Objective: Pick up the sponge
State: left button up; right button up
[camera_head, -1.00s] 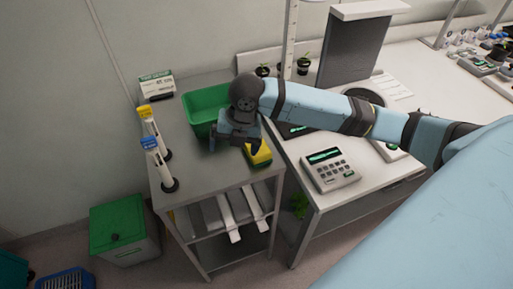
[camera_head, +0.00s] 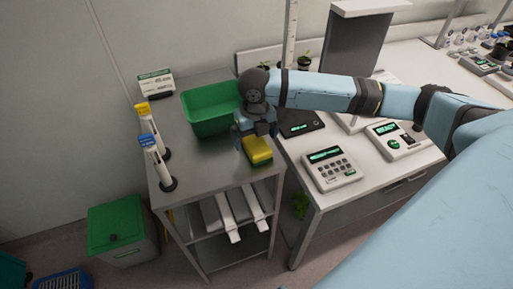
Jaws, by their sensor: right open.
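My left gripper is not in view.
A green bin (camera_head: 205,112) stands just behind and left of the gripper. Two upright pipettes with yellow (camera_head: 144,108) and blue (camera_head: 149,142) tops stand at the cart's left. A keypad device (camera_head: 332,168) sits on the bench to the right. The cart's front top is clear.

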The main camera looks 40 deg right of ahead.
aim_at(257, 144)
jog(key=f, duration=0.3)
jog(key=d+f, duration=0.1)
jog(key=f, duration=0.1)
jog(key=shift+w+f, duration=0.1)
jog(key=shift+w, duration=0.1)
jog(key=shift+a, duration=0.1)
jog(key=c, duration=1)
